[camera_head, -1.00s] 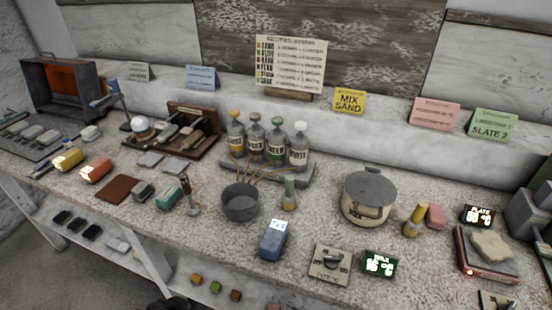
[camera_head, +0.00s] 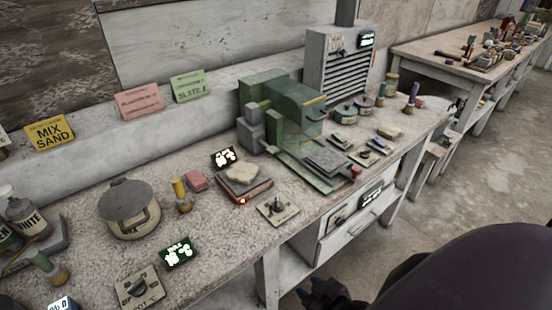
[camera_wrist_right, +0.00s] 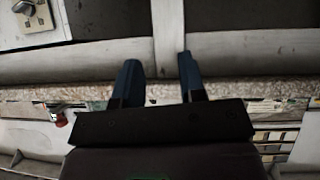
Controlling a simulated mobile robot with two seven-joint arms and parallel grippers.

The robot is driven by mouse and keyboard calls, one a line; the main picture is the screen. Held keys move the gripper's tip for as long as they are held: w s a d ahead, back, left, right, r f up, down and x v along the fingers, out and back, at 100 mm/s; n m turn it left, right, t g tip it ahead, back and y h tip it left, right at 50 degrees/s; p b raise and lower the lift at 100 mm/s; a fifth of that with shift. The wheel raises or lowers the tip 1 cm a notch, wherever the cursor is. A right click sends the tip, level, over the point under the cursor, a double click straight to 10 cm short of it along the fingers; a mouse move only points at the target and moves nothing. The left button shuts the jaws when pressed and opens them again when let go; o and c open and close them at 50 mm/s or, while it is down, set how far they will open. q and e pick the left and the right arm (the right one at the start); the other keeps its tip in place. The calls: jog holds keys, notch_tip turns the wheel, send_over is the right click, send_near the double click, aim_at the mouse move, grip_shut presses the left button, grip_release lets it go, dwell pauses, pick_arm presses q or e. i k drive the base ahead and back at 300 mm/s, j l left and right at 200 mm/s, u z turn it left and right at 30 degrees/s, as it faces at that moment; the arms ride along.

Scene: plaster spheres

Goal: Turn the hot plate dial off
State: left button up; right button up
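The hot plate (camera_head: 262,190) is a low reddish-brown box with a pale lump on top and a lit red lamp at its front corner. Its display (camera_head: 225,157) stands behind it. A beige dial plate (camera_head: 278,208) with a dark knob lies to its front right; the knob's setting is too small to read. My right gripper (camera_head: 325,292) shows dark at the bottom edge, low in front of the bench, away from the dial. In the right wrist view its fingers (camera_wrist_right: 160,80) are apart with nothing between them. My left gripper is out of view.
Another dial plate (camera_head: 138,288) and a green-lit display (camera_head: 178,253) lie in front of the lidded pot (camera_head: 129,208). A green machine (camera_head: 290,115) stands right of the hot plate. Drawers (camera_head: 350,218) sit under the bench. Open floor lies right.

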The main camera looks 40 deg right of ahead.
aim_at(278, 206)
jog(key=l+z, duration=0.1)
jog(key=z, duration=0.35)
jog(key=k+l+z, duration=0.1)
jog(key=z, duration=0.35)
